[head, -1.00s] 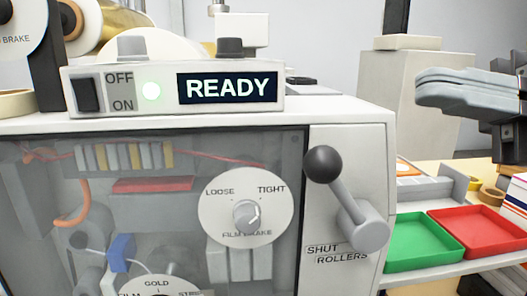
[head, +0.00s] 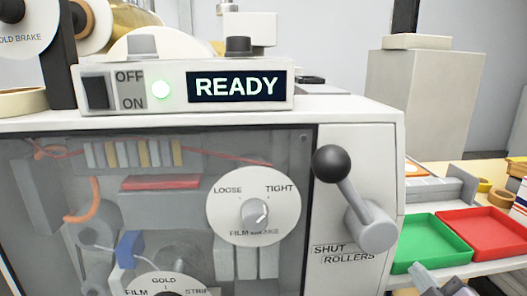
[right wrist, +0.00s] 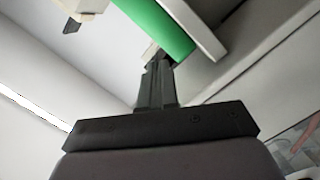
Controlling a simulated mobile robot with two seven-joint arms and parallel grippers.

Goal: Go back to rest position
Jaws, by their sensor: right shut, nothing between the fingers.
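My right gripper (head: 428,278) shows only in part at the lower right edge of the head view, in front of the green tray (head: 425,243). In the right wrist view its fingers (right wrist: 157,72) are together with nothing between them. A green surface (right wrist: 160,25) shows just beyond the fingertips there. My left gripper is in neither view.
A machine with a READY display (head: 237,87) fills the left and middle. Its lever with a black knob (head: 332,163) sticks out at its right side. A red tray (head: 487,233) lies beside the green one. A grey block (head: 420,100) stands behind.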

